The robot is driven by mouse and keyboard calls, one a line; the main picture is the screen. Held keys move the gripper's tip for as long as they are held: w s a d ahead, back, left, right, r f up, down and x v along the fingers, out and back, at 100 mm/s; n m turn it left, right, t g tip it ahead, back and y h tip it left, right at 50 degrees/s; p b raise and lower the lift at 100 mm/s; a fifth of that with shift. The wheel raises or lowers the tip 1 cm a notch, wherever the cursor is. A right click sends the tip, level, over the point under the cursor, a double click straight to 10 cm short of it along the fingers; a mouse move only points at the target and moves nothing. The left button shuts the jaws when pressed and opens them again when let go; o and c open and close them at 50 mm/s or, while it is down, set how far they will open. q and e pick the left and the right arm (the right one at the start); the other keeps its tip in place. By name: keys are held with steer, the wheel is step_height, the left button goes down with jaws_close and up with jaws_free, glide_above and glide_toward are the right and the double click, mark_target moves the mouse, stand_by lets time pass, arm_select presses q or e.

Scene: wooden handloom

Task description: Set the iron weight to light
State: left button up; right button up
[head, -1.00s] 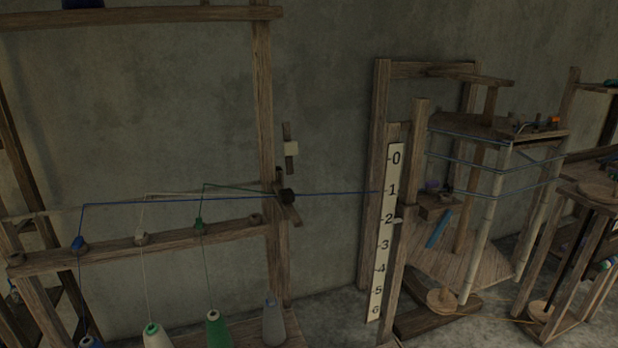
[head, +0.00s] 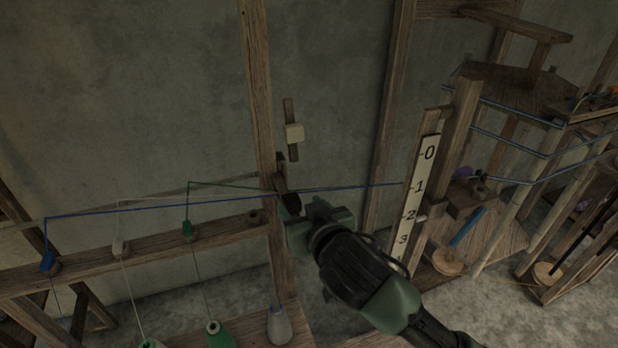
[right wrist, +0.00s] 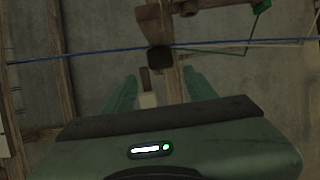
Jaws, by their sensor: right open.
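A small dark block (head: 290,203), which looks like the iron weight, sits on the wooden post of the yarn stand, close to the blue thread. It also shows in the right wrist view (right wrist: 160,60), beyond the fingers and close to the thread. My right gripper (head: 300,212) is at the post, right beside the dark block and partly covering it. In the right wrist view its two green fingers (right wrist: 157,88) are apart, with nothing gripped between them. Whether they touch the block I cannot tell. My left gripper is not in view.
A pale block (head: 294,134) sits on a wooden strip above. The blue thread (head: 350,188) runs right, towards a numbered scale (head: 421,185). Cones of yarn, including a grey one (head: 279,327), stand below left. A wooden frame with blue yarn (head: 515,140) stands at right.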

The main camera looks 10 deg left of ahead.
mark_target(292, 200)
steer(key=x, duration=0.1)
steer(key=p+x, duration=0.1)
steer(key=shift+w+a, duration=0.15)
steer(key=shift+a, duration=0.25)
steer(key=x, duration=0.3)
steer(key=shift+w+a+f+p, duration=0.1)
steer(key=shift+w+f+p, duration=0.15)
steer(key=shift+p, duration=0.05)
steer(key=shift+w+a+f, duration=0.15)
steer(key=shift+w, duration=0.05)
steer(key=c, duration=1.2)
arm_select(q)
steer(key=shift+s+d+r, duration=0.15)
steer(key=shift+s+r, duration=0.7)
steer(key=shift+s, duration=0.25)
arm_select(e)
jaws_close()
